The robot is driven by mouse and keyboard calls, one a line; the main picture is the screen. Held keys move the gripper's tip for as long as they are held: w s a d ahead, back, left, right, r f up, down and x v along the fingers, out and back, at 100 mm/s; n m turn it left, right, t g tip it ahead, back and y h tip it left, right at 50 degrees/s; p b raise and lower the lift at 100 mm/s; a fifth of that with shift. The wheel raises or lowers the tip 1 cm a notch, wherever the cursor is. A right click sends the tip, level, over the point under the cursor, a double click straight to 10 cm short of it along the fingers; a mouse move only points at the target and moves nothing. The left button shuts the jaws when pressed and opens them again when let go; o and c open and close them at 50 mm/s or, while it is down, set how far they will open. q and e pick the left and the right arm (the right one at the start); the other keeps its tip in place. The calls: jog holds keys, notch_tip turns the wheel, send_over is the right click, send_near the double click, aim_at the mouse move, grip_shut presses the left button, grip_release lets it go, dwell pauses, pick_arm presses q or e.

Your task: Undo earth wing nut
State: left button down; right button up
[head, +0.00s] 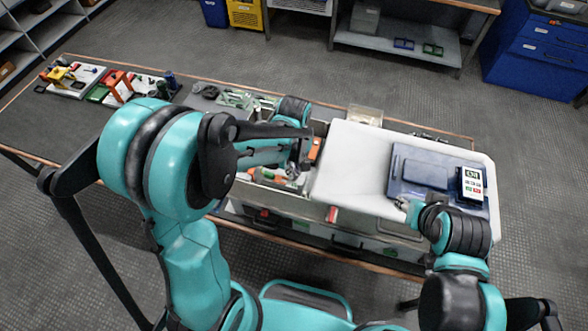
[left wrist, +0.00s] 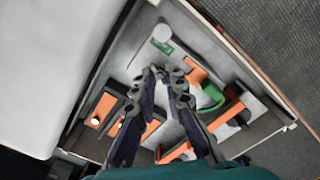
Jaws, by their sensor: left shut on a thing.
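The open equipment box (left wrist: 97,75) holds orange parts and a green curved part. My left gripper (left wrist: 160,72) reaches down into it, with its fingertips close together over the pale floor. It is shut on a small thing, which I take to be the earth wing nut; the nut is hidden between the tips. A round silver disc (left wrist: 162,33) and a small green label (left wrist: 163,48) lie just beyond the tips. In the head view my left gripper (head: 298,168) is at the box opening. My right gripper (head: 404,204) is by the white cover; its fingers are too small to judge.
A white cover (head: 350,160) lies right of the opening, with a dark blue case (head: 415,170) and a meter (head: 472,184) on it. Orange parts (left wrist: 107,108) and a green part (left wrist: 212,97) crowd the box interior. Tools lie along the bench's left (head: 75,78).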

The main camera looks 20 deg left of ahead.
pick_arm(q)
jog(key=c, duration=1.5)
grip_release()
notch_tip(320, 180, up, 12)
